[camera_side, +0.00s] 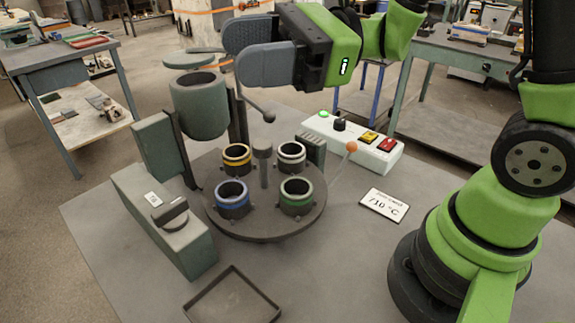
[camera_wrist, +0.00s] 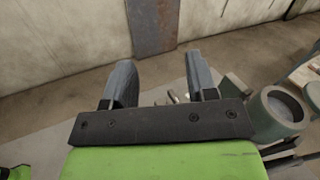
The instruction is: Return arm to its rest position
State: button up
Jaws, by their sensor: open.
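My gripper (camera_side: 236,50) is at the upper middle of the side view, with its two grey fingers pointing left. The fingers are apart and nothing shows between them. In the wrist view my gripper (camera_wrist: 158,85) is also open and empty, with wall and floor beyond. The grey-green ladle pot (camera_side: 199,105) stands upright on its frame, just below and left of the fingers. It also shows in the wrist view (camera_wrist: 276,110), right of the fingers. A thin dark rod with a ball end (camera_side: 268,117) shows below the fingers; its upper part is hidden behind them.
A round turntable (camera_side: 266,226) carries several cups with coloured rims. A control box (camera_side: 352,143) with buttons, an orange-knobbed lever (camera_side: 351,147) and a 710 °C sign (camera_side: 384,205) stand to the right. An empty square tray (camera_side: 231,299) lies in front.

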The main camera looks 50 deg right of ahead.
jog(key=s+f+n+g+h, duration=0.2)
jog(key=s+n+g+h, duration=0.35)
jog(key=s+n, duration=0.55)
jog(key=d+r+n+t+h, duration=0.1)
jog(key=d+n+t+h, duration=0.4)
jog(key=d+h, duration=0.3)
jog(key=d, duration=0.2)
jog(key=shift+s+d+r+n+h, duration=0.3)
jog(key=shift+d+n+h, duration=0.05)
jog(key=shift+d+n, duration=0.05)
